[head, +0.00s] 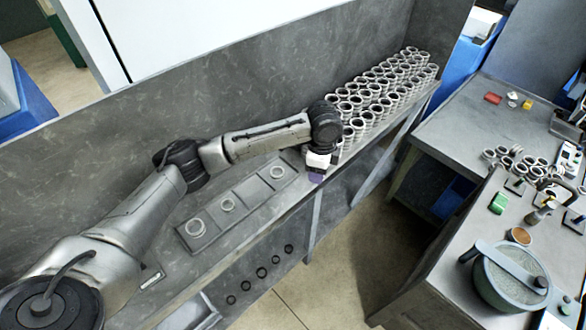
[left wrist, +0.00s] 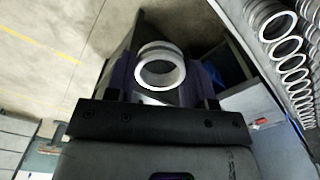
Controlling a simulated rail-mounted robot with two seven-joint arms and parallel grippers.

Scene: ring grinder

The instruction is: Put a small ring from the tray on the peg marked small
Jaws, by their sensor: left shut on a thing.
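My left gripper (head: 317,174) is over the front edge of the grey bench, near its right part. In the left wrist view the gripper (left wrist: 162,85) is shut on a pale metal ring (left wrist: 160,68), with dark purple fingers on both sides of it. In the head view the held ring cannot be made out. A long grey tray (head: 252,188) with square compartments lies on the bench and holds a few separate rings, including one at its left end (head: 196,228) and one farther right (head: 277,172). No peg marked small can be read. My right gripper is not in view.
Several stacks of rings (head: 385,88) crowd the right end of the bench, close to my left gripper. A separate worktable on the right holds more rings (head: 510,155), a green block (head: 498,203) and a round grinder-like machine (head: 510,280). Open floor (head: 350,250) lies between.

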